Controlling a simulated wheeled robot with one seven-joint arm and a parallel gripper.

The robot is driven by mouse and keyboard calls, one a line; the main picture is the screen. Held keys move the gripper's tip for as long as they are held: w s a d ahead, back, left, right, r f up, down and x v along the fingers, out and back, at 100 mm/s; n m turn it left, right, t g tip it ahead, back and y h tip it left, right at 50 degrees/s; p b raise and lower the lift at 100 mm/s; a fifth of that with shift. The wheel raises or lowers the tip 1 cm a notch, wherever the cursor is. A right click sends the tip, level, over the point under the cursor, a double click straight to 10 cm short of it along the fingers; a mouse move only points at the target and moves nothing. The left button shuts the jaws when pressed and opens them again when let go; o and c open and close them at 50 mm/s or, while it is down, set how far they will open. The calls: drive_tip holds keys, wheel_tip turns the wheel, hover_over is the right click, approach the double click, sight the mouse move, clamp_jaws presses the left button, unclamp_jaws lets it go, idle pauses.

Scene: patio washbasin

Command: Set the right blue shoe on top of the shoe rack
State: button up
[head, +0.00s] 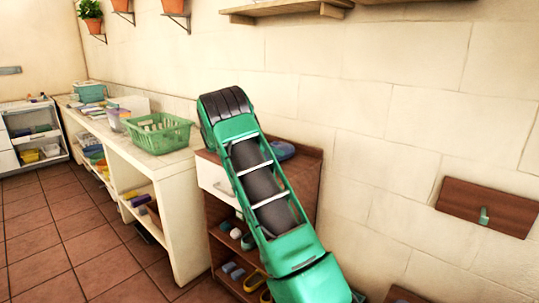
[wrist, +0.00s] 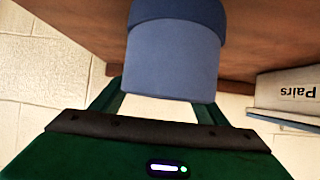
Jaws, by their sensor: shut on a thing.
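The shoe rack (head: 308,170) is a brown wooden unit against the wall, partly hidden behind my green arm. A blue shoe (head: 282,150) shows at its top, right of my arm; I cannot tell in the head view whether it is the held one. In the wrist view a blue shoe (wrist: 172,62) fills the space between the green fingers of my gripper (wrist: 160,99), which is shut on it. Brown wood (wrist: 70,25) lies close behind the shoe; I cannot tell whether they touch. My gripper is hidden behind my arm in the head view.
The rack has a white drawer (head: 215,181) and shelves with several shoes, including a yellow one (head: 253,281). A white counter (head: 155,168) with a green basket (head: 158,134) stands left. A wooden hook board (head: 487,207) is on the wall at right. A "Pairs" box (wrist: 290,90) shows in the wrist view.

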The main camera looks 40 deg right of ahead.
drive_tip(key=shift+f, duration=0.45)
drive_tip(key=o, duration=1.2)
drive_tip(key=v, duration=1.2)
drive_tip(key=s+a+f+n+y, duration=0.1)
drive_tip(key=s+a+n+y, duration=0.2)
drive_tip(key=s+a, duration=0.6)
drive_tip(key=s+a+f+n+y, duration=0.2)
drive_tip(key=s+a, duration=0.7)
drive_tip(key=s, duration=1.3)
drive_tip(key=s+a+f+n+y, duration=0.2)
drive_tip(key=s+a+n+y, duration=0.3)
drive_tip(key=s, duration=1.1)
drive_tip(key=shift+s+a+f+n+g+y, duration=0.15)
drive_tip(key=shift+a+y, duration=0.25)
drive_tip(key=shift+a, duration=0.25)
drive_tip(key=shift+a+n+g+y, duration=0.1)
drive_tip(key=shift+a+y, duration=0.3)
drive_tip(key=shift+a, duration=0.25)
drive_tip(key=shift+s+a+f+n+g+y, duration=0.15)
drive_tip(key=shift+a+y, duration=0.25)
drive_tip(key=shift+a, duration=0.25)
